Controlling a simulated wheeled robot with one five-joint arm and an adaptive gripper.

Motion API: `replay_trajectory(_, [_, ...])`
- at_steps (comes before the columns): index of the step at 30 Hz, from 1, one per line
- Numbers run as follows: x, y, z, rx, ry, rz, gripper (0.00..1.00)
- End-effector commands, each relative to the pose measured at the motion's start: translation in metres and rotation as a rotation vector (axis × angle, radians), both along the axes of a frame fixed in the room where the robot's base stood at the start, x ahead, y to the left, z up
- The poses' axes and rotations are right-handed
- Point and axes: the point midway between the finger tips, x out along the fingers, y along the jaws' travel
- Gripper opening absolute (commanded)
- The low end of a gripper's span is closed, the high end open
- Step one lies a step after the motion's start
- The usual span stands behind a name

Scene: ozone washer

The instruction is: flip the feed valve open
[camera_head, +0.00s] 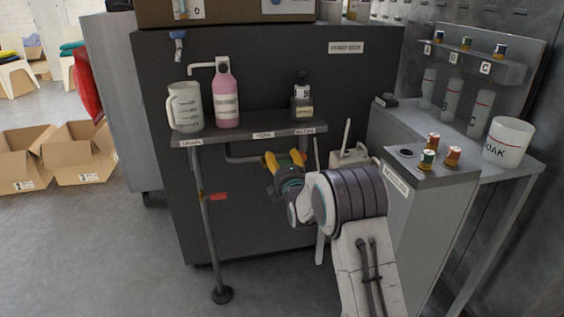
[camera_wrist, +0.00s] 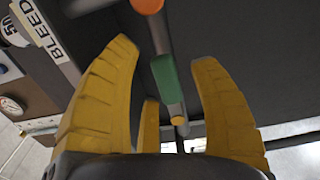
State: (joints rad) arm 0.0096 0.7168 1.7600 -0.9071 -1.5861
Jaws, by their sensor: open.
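My gripper (camera_head: 284,158) is open, just under the front edge of the grey shelf (camera_head: 245,130). In the wrist view its yellow fingers (camera_wrist: 163,55) stand wide apart. Between and beyond them a green sleeve (camera_wrist: 165,76) with a tan end sits on a thin grey rod, with an orange round part (camera_wrist: 147,5) above. The fingers do not visibly touch it. I cannot tell for sure whether this is the feed valve's handle; the head view hides it behind my gripper. A BLEED label (camera_wrist: 42,30) is at the upper left.
A shelf post (camera_head: 206,225) is left of my arm. A grey counter (camera_head: 410,170) with spools is at right. Cardboard boxes (camera_head: 85,150) lie far left.

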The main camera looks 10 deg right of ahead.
Motion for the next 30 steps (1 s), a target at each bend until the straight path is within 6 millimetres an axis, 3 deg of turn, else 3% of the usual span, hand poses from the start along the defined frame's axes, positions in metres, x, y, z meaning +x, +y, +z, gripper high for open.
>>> replay_trajectory(8, [-0.011,0.000,0.000,0.000,0.002,-0.001,0.56])
replay_trajectory(30, [-0.107,0.002,0.000,0.000,0.001,0.001,0.56])
